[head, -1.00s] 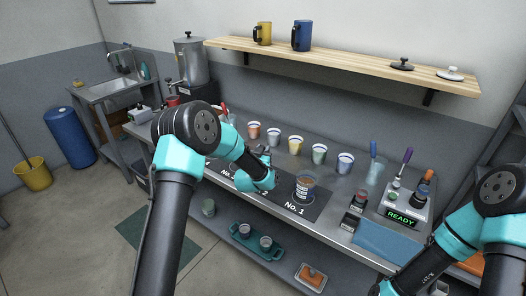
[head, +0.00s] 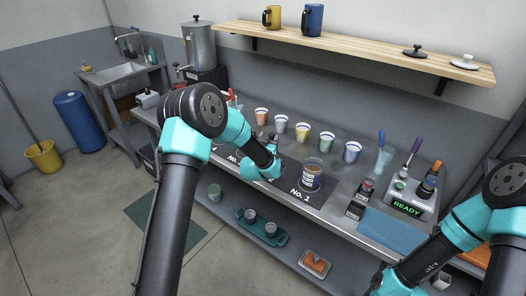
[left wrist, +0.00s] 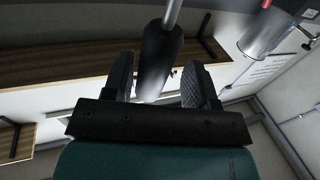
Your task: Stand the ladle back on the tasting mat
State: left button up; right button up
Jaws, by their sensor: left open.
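In the left wrist view a dark handle on a thin metal rod, seemingly the ladle (left wrist: 160,58), stands between the fingers of my left gripper (left wrist: 160,84). The jaws are open, with a finger on each side of the handle; the lower end is hidden by the gripper body. The wrist hides much of the mat there. My right gripper is outside the frame.
A row of pale cups (head: 303,132) stands behind the mat. To the right are a grey unit reading READY (head: 408,207), a small dark block (head: 355,210) and a blue cloth (head: 392,233). A wooden shelf (head: 370,48) with mugs and lids hangs above.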

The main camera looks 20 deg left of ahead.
pick_arm(q)
jog(key=s, duration=1.1)
jog(key=shift+w+a+f, duration=0.1)
jog(key=s+f+g+h, duration=0.1)
jog(key=s+f+g, duration=0.35)
jog(key=f, duration=0.35)
jog(key=s+f+g+h, duration=0.1)
jog(key=s+f+g, duration=0.2)
jog(key=s+f, duration=0.35)
jog(key=s+f+n+g, duration=0.1)
jog(key=s+f+g, duration=0.4)
jog(key=s, duration=0.5)
jog(key=s+f+n+g+h, duration=0.1)
jog(key=s+f+g, duration=0.4)
jog(key=s, duration=0.5)
notch_tip(320, 180, down, 2)
jog(key=shift+s+d+h, duration=0.2)
jog(key=shift+d+h, duration=0.1)
jog(key=shift+d, duration=0.15)
